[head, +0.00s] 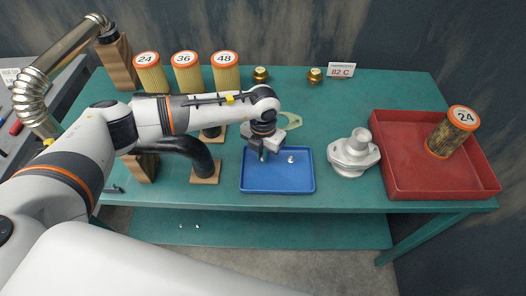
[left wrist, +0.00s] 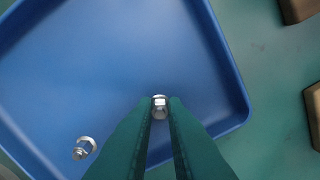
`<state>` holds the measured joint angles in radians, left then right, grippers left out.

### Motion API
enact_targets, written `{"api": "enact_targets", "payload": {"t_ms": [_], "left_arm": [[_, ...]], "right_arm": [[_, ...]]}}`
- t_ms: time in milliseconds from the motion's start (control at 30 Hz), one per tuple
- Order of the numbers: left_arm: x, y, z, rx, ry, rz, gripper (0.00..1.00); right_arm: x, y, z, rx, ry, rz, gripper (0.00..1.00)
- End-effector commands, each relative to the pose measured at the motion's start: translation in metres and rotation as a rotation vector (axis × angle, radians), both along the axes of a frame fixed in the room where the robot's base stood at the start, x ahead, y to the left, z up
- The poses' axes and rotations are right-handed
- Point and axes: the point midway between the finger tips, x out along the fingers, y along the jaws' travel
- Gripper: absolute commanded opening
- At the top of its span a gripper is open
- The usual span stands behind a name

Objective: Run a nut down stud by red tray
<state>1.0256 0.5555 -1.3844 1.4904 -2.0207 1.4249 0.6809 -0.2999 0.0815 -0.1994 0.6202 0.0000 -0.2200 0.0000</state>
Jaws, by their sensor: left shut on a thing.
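My left gripper (head: 263,157) points down over the blue tray (head: 250,187). In the left wrist view its green fingers (left wrist: 160,112) are shut on a small silver nut (left wrist: 160,103), with the tray floor behind it. Another small silver piece of hardware (left wrist: 84,148) lies in the tray; it also shows in the head view (head: 291,159). The red tray (head: 400,188) stands at the right of the bench. A grey metal housing (head: 352,155) stands just left of it; I cannot make out a stud there. My right gripper is not in view.
An orange-capped filter (head: 446,135) marked 24 leans in the red tray. Several yellow filters (head: 187,72), brass fittings (head: 315,75) and an 82 C sign (head: 341,70) line the back. A black hose (head: 195,152) stands left of the blue tray.

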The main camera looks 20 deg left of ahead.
Motion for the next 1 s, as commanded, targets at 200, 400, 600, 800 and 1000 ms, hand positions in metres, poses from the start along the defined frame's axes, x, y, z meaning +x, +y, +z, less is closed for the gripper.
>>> {"api": "enact_targets", "payload": {"t_ms": [200, 400, 600, 800, 1000], "left_arm": [[0.0, 0.0, 0.007, 0.0, -0.001, 0.0, 0.0], [0.0, 0.0, 0.024, 0.0, -0.001, 0.0, 0.0], [0.0, 0.0, 0.04, 0.001, -0.001, 0.001, 0.0], [0.0, 0.0, 0.051, 0.001, 0.0, 0.0, 0.0], [0.0, 0.0, 0.05, 0.0, 0.0, 0.0, 0.0]], "right_arm": [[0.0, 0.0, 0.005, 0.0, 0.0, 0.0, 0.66], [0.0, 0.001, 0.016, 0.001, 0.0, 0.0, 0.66], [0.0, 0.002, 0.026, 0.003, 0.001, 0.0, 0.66], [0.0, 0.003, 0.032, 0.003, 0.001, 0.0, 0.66], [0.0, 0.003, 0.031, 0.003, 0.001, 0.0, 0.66]]}}
